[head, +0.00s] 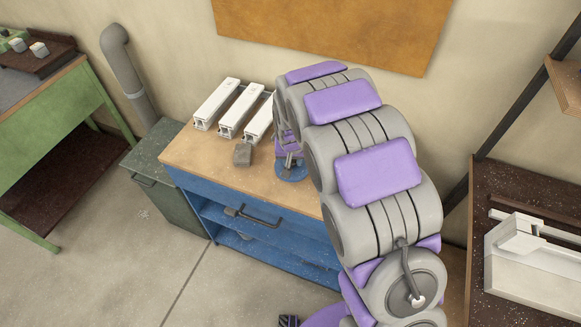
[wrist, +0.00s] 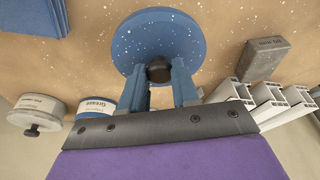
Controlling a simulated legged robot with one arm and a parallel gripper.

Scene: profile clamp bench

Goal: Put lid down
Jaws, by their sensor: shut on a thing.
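A blue, white-speckled round lid (wrist: 160,38) with a black knob (wrist: 159,71) is in the wrist view, just beyond my fingers. My gripper (wrist: 158,80) is shut on the knob, one blue finger on each side. In the head view the lid (head: 291,174) is over the right part of the wooden bench top, below my gripper (head: 289,156). I cannot tell whether it touches the bench. A tin labelled Grease (wrist: 95,106) shows at the left in the wrist view, partly hidden by my gripper; its top is not clear.
Beside the Grease tin is another labelled container (wrist: 40,112) with a dark knob. A grey block (head: 242,154) stands on the bench (head: 205,155) near several white profiles (head: 216,104). A blue folded item (wrist: 33,18) lies at the wrist view's upper left. The bench's front left is bare.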

